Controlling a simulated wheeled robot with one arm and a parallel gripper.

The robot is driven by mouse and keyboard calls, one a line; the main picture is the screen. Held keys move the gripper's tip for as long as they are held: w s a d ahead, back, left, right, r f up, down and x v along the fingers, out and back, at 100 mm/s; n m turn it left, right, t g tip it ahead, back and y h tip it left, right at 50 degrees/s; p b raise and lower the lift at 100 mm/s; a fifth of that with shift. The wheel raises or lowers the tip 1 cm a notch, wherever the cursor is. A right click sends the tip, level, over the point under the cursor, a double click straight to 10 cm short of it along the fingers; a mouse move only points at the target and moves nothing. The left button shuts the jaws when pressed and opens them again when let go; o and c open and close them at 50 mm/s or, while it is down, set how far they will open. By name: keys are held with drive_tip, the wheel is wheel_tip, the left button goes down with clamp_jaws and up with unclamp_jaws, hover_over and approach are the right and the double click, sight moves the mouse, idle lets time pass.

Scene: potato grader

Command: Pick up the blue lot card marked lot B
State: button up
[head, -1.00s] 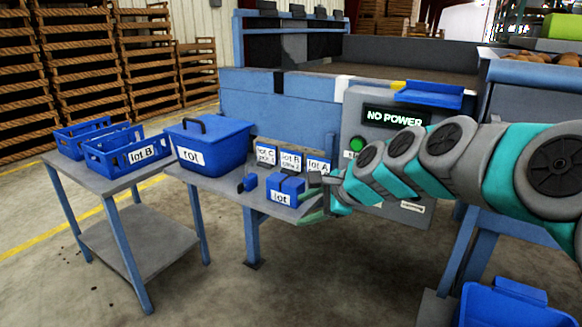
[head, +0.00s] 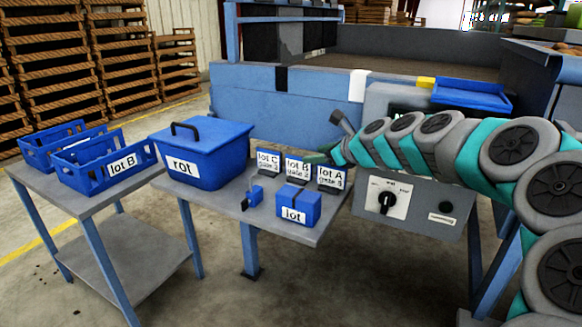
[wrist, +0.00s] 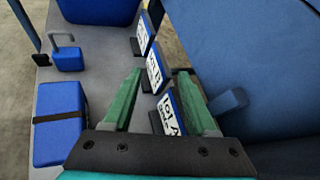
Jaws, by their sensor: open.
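The lot B card (head: 297,167) stands upright on the small grey table, in the middle of a row of three blue-backed cards with white faces. The lot C card (head: 267,161) is to its left and the lot A card (head: 331,177) to its right. In the wrist view my gripper (wrist: 160,73) is open, its two green fingers on either side of the card row. The lot B card (wrist: 153,68) shows between the fingertips, and the lot A card (wrist: 171,114) is farther back between the fingers. I cannot tell whether any finger touches a card.
A blue box marked lot (head: 297,207) and a small blue stamp-like block (head: 256,195) stand in front of the cards. A lidded blue rot bin (head: 205,150) is to the left. The blue grader wall (wrist: 245,45) is close beside the right finger.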

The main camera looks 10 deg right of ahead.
sight(301, 157)
drive_tip(key=x, duration=0.7)
drive_tip(key=shift+w+d+f, duration=0.15)
drive_tip(key=shift+w, duration=0.15)
clamp_jaws()
idle(1.2)
